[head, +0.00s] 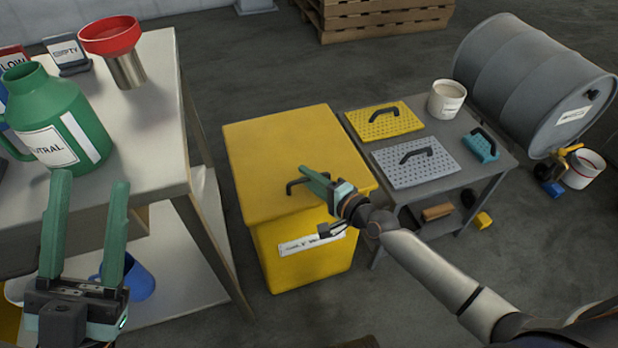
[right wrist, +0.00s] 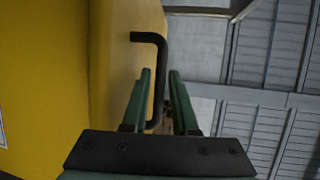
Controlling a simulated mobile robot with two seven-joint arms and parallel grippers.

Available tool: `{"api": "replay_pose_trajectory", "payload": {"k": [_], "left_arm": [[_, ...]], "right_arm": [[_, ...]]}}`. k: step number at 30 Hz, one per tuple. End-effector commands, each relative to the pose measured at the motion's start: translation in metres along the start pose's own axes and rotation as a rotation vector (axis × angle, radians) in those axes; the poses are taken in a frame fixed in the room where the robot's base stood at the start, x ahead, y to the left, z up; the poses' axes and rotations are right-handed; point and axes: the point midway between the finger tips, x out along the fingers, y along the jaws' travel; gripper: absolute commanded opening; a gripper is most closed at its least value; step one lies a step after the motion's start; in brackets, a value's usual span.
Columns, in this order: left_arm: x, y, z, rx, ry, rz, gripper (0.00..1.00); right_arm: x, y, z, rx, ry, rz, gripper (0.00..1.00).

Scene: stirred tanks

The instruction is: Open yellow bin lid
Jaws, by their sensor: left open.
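The yellow bin (head: 300,262) stands on the floor in the middle of the head view, with a label on its front. Its flat yellow lid (head: 285,140) lies shut on top. A black handle (head: 292,187) sits near the lid's front edge, partly covered by my right gripper (head: 312,176). In the right wrist view, the handle (right wrist: 160,70) runs between the two green fingers of my right gripper (right wrist: 160,74), with a small gap showing beside it, so the fingers look open around it. My left gripper (head: 88,185) is open and empty at the lower left, in front of the white table.
The white table (head: 165,110) at left holds a green jug (head: 55,115) and a red funnel (head: 110,37). A grey bench (head: 440,130) stands close to the bin's right, with perforated plates and a white tub (head: 446,99). A grey drum (head: 530,80) lies behind it.

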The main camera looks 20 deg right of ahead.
Motion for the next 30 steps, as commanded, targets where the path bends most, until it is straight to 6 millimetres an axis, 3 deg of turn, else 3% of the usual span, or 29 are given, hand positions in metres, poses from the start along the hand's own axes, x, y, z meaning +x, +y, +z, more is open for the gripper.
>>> {"api": "replay_pose_trajectory", "payload": {"k": [2, 10, 30], "left_arm": [[0.0002, 0.0000, -0.0001, 0.000, 0.000, 0.000, 0.50], [0.0001, 0.0003, 0.0000, 0.000, 0.000, 0.002, 0.50], [0.0001, 0.0003, -0.0001, 0.002, 0.001, 0.003, 0.50]], "right_arm": [[-0.0002, 0.0000, 0.0000, 0.000, 0.000, 0.000, 0.27], [-0.0005, 0.0001, -0.0002, 0.000, 0.000, 0.000, 0.00], [-0.0008, 0.0001, -0.0005, -0.001, 0.001, 0.000, 0.00]]}}
